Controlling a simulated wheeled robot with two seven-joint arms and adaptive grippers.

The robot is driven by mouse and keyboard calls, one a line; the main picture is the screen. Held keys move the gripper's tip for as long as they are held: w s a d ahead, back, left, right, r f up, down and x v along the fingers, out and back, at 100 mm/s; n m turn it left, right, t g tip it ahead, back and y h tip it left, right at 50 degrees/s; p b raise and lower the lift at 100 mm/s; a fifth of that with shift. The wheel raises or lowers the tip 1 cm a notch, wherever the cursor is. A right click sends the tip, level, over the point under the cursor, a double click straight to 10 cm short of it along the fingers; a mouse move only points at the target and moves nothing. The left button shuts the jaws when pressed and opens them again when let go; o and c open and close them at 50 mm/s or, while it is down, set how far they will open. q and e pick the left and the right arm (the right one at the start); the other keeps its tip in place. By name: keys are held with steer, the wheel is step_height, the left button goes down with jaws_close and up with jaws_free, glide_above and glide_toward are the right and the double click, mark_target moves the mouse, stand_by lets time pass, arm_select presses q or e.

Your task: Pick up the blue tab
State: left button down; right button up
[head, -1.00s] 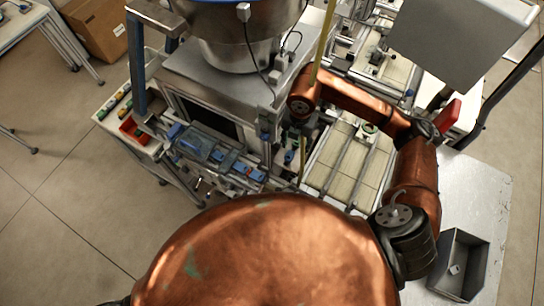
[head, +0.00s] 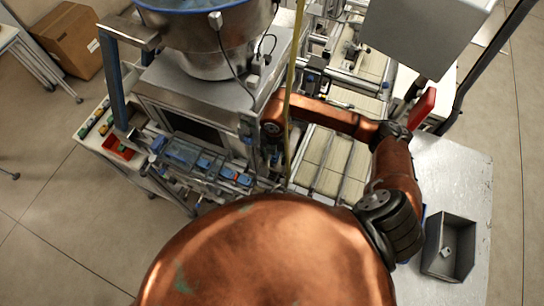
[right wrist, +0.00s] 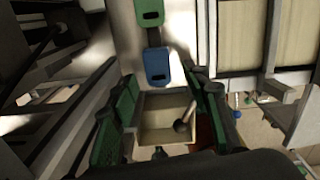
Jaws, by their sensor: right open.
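In the right wrist view a small blue tab (right wrist: 157,67) with a dark hole lies straight ahead of my right gripper (right wrist: 160,82). The green-padded fingers stand apart on either side, with nothing held between them. The tab sits near the far ends of the fingers; I cannot tell the exact gap. A green tab (right wrist: 150,12) lies beyond it, in line. In the head view my right gripper (head: 275,156) hangs beside the machine, small and partly hidden. I cannot make out this tab there. My left gripper is not in view.
A light, open box (right wrist: 165,118) shows below the fingers in the wrist view. In the head view, a row of blue parts (head: 205,164) lies along the machine front, a yellow post (head: 291,90) stands close to my arm, and a grey bin (head: 436,245) is at right.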

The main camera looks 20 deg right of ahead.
steer(key=shift+c, duration=0.4)
steer(key=c, duration=0.7)
steer(key=shift+c, duration=0.2)
steer(key=shift+r, duration=0.2)
